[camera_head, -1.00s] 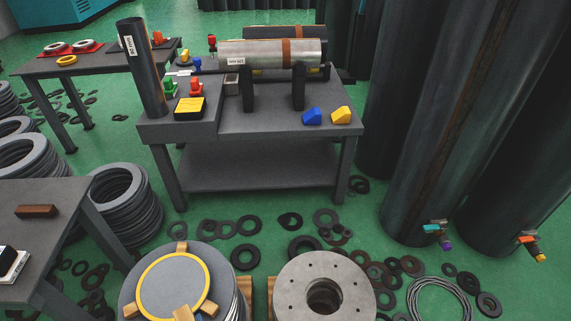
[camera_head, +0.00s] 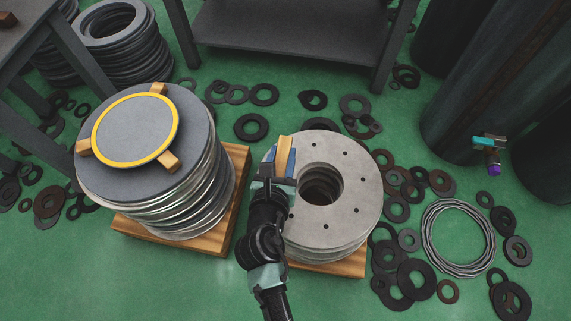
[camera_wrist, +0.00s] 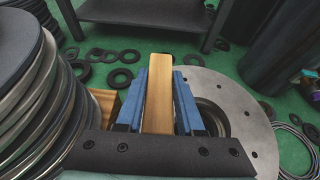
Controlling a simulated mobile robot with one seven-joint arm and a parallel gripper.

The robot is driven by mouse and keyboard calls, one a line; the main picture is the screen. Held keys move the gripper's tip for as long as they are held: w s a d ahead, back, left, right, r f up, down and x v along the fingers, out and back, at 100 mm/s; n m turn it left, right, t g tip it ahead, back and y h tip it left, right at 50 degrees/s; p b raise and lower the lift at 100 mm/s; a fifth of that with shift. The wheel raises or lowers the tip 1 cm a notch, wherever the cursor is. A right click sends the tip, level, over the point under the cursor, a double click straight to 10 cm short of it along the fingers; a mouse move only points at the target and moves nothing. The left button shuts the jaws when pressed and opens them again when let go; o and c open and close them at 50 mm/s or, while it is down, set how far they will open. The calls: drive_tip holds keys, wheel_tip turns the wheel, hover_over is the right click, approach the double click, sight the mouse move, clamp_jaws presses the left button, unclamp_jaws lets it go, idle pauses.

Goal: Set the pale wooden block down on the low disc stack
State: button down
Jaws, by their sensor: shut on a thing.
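My gripper (camera_head: 284,169) is shut on the pale wooden block (camera_head: 285,152), which stands up between blue fingers; the block also fills the middle of the wrist view (camera_wrist: 158,95). The low disc stack (camera_head: 352,197) is a short pile of grey metal discs with bolt holes and a dark central hole, on a wooden pallet. In the head view my gripper and the block overlap the left rim of its top. In the wrist view the stack's top (camera_wrist: 225,95) shows behind and right of the fingers. I cannot tell whether the block touches the disc.
A taller disc stack (camera_head: 195,190) stands close on the left, topped by a yellow-ringed disc (camera_head: 135,128) and several wooden blocks. Loose dark rings and a wire coil (camera_head: 458,237) lie on the green floor to the right. A grey workbench (camera_head: 290,35) stands behind.

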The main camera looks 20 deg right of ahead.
drive_tip(key=shift+w+d+f, duration=0.15)
drive_tip(key=shift+d+f, duration=0.3)
drive_tip(key=shift+f, duration=0.05)
drive_tip(key=shift+r+p, duration=0.25)
drive_tip(key=shift+p, duration=0.2)
drive_tip(key=shift+f+b, duration=2.1)
drive_tip(key=shift+f, duration=0.95)
drive_tip(key=shift+f+b, duration=0.85)
drive_tip(key=shift+f, duration=0.6)
drive_tip(key=shift+c, duration=2.2)
unclamp_jaws()
drive_tip(key=p+v, duration=0.6)
drive_tip(key=v, duration=0.7)
drive_tip(key=shift+r, duration=0.1)
